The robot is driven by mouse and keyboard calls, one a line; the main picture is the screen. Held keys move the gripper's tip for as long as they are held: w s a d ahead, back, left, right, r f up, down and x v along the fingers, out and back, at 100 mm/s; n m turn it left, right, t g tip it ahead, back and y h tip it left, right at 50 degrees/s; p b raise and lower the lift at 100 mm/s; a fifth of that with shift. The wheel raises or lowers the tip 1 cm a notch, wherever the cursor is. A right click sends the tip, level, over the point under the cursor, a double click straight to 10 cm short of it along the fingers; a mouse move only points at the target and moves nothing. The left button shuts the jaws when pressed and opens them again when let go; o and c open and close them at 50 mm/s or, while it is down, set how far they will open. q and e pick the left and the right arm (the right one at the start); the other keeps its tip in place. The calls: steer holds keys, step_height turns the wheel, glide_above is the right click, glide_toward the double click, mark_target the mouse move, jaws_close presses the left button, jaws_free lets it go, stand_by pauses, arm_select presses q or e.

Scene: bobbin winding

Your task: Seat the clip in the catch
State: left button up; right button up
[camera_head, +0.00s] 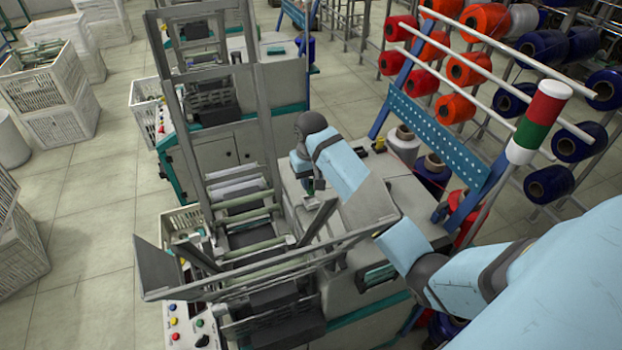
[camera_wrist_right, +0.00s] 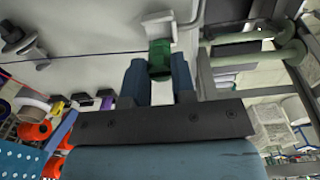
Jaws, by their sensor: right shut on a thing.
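My right gripper (camera_head: 311,187) points down over the grey top of the winding machine (camera_head: 365,205). In the right wrist view the fingers (camera_wrist_right: 158,82) are shut on a small green clip (camera_wrist_right: 159,58). The clip sticks out past the fingertips. A pale block, seemingly the catch (camera_wrist_right: 157,19), lies right by the clip's far end; I cannot tell whether they touch or whether the clip is inside it. In the head view the arm and gripper hide most of this spot. My left gripper is not in view.
A grey frame (camera_head: 262,80) with rollers (camera_head: 240,200) stands left of the gripper. A blue perforated rack with red, orange and blue bobbins (camera_head: 453,108) stands to the right. A red, green and white signal light (camera_head: 539,122) rises near my arm.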

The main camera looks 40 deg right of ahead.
mark_target(311, 190)
steer(key=shift+f, duration=0.15)
steer(key=shift+f, duration=0.4)
steer(key=shift+f, duration=1.4)
steer(key=o, duration=1)
